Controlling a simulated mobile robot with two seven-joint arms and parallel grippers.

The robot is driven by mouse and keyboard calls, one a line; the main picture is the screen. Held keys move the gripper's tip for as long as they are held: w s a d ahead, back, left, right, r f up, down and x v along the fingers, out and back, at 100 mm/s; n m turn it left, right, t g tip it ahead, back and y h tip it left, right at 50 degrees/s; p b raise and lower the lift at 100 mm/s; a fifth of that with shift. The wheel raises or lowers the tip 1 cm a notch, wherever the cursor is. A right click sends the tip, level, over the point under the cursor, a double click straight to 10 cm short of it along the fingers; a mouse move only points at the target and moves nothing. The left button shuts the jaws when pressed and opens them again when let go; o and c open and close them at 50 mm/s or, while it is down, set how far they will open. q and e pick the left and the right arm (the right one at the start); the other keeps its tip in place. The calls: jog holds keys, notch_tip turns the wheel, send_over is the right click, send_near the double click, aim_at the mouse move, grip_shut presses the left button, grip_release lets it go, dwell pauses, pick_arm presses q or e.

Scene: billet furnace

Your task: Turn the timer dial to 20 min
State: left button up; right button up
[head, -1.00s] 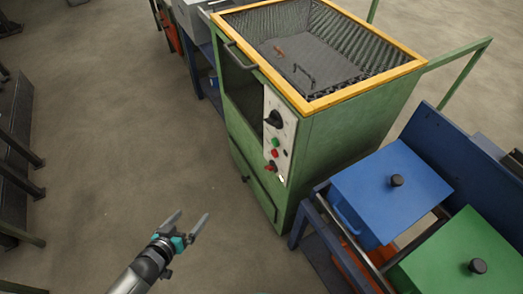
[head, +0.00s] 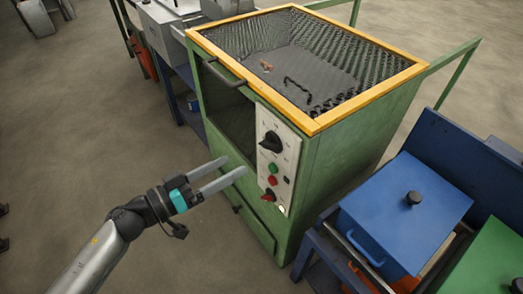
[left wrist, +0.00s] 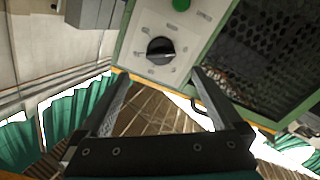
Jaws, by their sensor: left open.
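The timer dial (head: 271,141) is a black knob near the top of the white control panel (head: 281,122) on the front of the green furnace (head: 325,185). It also shows in the left wrist view (left wrist: 160,50), with small printed marks around it that are too small to read. My left gripper (head: 234,166) is open and empty, with its fingers pointing toward the panel. In the head view it is left of and below the dial, apart from it. In the left wrist view the dial lies ahead, between and beyond the fingertips. My right gripper is not in view.
Below the dial are a green button (head: 272,168), a red button (head: 272,181) and a red switch (head: 268,196). A furnace handle (head: 224,76) juts out at upper left. A blue box with a lid (head: 405,205) stands right. Open floor lies left.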

aim_at(264, 148)
pick_arm(q)
jog(key=b+x, duration=0.1)
jog(key=x, duration=0.7)
jog(key=shift+w+d+f+b, duration=0.1)
jog(key=shift+w+d+b, duration=0.1)
jog(key=shift+b, duration=0.2)
jog(key=shift+w+d, duration=0.3)
jog(key=shift+d, duration=0.1)
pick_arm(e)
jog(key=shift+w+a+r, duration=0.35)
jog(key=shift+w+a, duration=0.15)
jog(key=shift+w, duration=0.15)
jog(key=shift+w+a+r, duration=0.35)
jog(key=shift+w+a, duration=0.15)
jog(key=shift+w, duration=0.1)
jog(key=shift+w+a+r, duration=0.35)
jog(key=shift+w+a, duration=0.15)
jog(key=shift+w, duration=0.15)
pick_arm(q)
jog(key=c, duration=1.4)
